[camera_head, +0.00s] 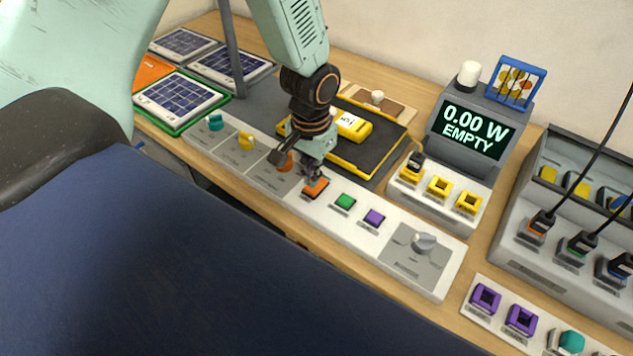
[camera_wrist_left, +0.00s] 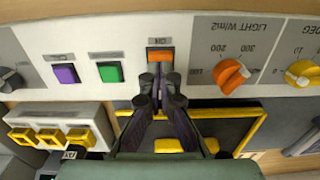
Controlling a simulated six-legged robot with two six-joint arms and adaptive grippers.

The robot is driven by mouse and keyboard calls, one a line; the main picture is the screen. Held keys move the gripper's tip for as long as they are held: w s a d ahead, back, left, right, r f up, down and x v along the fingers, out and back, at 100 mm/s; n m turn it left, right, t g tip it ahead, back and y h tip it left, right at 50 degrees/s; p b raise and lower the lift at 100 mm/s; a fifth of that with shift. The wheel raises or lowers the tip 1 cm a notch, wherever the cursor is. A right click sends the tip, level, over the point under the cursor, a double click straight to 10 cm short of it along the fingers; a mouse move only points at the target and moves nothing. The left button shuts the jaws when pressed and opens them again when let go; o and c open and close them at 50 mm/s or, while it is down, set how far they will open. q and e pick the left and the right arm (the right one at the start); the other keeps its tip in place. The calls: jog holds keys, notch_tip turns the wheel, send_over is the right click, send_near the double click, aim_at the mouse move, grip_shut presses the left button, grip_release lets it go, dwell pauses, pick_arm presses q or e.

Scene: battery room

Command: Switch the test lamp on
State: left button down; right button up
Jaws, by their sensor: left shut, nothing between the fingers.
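A long pale control panel (camera_head: 375,230) carries an orange button (camera_head: 316,188), a green button (camera_head: 345,201) and a purple button (camera_head: 374,217). I cannot tell which thing is the test lamp. My right gripper is not in view.
A grey meter (camera_head: 466,131) reads 0.00 W EMPTY. A black tray (camera_head: 385,147) with a yellow device (camera_head: 352,125) lies behind the panel. Solar panels (camera_head: 180,98) lie at the left. Sockets with cabled plugs (camera_head: 541,221) stand at the right.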

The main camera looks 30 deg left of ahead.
pick_arm(q)
jog(key=shift+s+f, duration=0.1)
jog(key=shift+f, duration=0.05)
jog(key=shift+f, duration=0.25)
jog(key=shift+f+b, duration=0.15)
jog(key=shift+b, duration=0.2)
jog(key=shift+f, duration=0.2)
jog(key=shift+f, duration=0.2)
dwell(0.4)
jog(key=shift+r+p, duration=0.7)
jog(key=shift+r, duration=0.15)
notch_tip(320, 180, up, 6)
jog(key=p, duration=0.5)
jog(key=shift+f, duration=0.25)
